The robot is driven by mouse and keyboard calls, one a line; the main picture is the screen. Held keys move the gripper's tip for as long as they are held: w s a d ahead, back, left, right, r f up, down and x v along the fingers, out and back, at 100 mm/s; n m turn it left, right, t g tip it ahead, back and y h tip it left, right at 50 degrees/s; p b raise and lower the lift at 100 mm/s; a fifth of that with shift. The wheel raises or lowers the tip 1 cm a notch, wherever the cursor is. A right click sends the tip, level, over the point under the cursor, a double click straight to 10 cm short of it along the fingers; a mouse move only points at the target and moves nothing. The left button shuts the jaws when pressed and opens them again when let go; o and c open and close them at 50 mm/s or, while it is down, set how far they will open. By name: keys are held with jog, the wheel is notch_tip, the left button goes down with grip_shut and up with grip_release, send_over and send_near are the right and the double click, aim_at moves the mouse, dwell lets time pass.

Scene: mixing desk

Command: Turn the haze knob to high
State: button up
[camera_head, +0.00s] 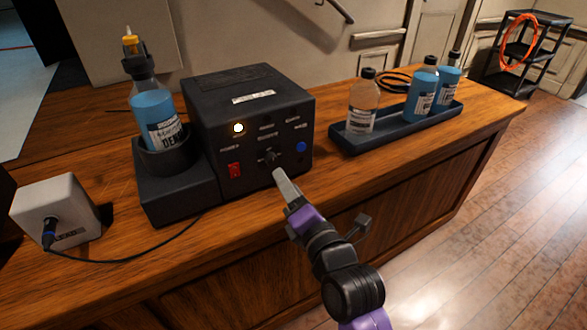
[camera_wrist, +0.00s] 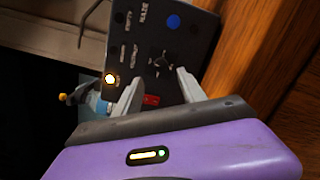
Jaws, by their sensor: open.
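The haze machine is a black box (camera_head: 250,100) on the wooden desk. Its front panel carries a dark knob (camera_head: 268,157), a red switch (camera_head: 234,170), a lit yellow-white lamp (camera_head: 238,128) and a blue button (camera_head: 301,147). My gripper (camera_head: 281,178) is just in front of the panel, slightly below and right of the knob. In the wrist view my gripper (camera_wrist: 158,88) has its two grey fingers apart with nothing between them. The knob (camera_wrist: 162,62) shows just beyond the fingertips there. I cannot tell which setting the knob points to.
A bottle of blue fluid (camera_head: 155,112) stands in a black holder left of the machine. A white box (camera_head: 56,210) with a cable is at the far left. A dark tray (camera_head: 400,132) with a clear bottle (camera_head: 362,105) and blue bottles (camera_head: 422,90) is at the right.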

aim_at(274, 162)
jog(key=shift+n, duration=0.4)
jog(key=x, duration=0.7)
jog(key=shift+w+a+p, duration=0.15)
jog(key=shift+w+p, duration=0.15)
jog(key=shift+p, duration=0.05)
grip_shut()
